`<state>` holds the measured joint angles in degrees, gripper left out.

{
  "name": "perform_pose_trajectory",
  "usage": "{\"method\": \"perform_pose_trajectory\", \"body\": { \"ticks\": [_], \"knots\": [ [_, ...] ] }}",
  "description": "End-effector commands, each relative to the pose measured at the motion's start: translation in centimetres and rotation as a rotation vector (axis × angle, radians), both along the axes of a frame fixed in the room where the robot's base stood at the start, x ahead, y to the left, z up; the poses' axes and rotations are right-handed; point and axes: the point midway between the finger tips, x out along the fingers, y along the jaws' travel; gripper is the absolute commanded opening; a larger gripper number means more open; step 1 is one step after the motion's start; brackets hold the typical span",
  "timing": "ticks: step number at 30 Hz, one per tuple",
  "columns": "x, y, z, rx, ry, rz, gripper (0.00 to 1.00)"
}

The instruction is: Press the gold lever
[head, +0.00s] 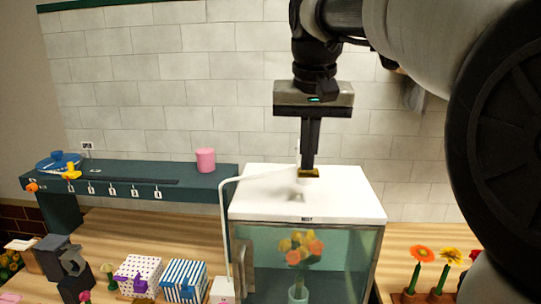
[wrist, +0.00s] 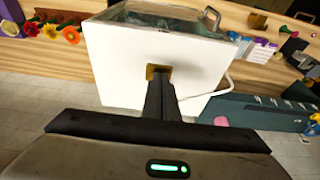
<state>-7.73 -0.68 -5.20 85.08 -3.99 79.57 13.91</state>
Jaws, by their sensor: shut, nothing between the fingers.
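The gold lever (head: 309,173) is a small gold piece at the white top of a glass-fronted case (head: 350,200). In the wrist view the gold lever (wrist: 153,70) shows just beyond my fingertips, against the case's white top (wrist: 115,60). My gripper (head: 309,163) points straight down over the lever, its fingers together and empty. The fingertips (wrist: 159,82) overlap the lever in both views and hide part of it. I cannot tell whether they touch it or how far it is pressed.
Inside the case is a vase of orange and yellow flowers (head: 300,250). A white pipe (head: 223,225) runs up its left side. A teal shelf (head: 130,192) with a pink cylinder (head: 206,160) stands left. Gift boxes (head: 184,282) sit front left; potted flowers (head: 420,275) stand right.

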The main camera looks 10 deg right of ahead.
Motion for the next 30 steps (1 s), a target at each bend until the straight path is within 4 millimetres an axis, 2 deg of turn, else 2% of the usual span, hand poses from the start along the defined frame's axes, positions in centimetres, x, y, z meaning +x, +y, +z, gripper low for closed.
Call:
{"method": "perform_pose_trajectory", "body": {
  "ticks": [9,24,30],
  "knots": [
    [0.0,0.0,-0.2,-0.001,-0.005,0.000,0.00],
    [-0.7,0.1,-5.0,-0.047,-0.233,0.000,0.00],
    [-0.7,0.1,-5.7,-0.061,-0.305,-0.001,0.00]
  ]
}}
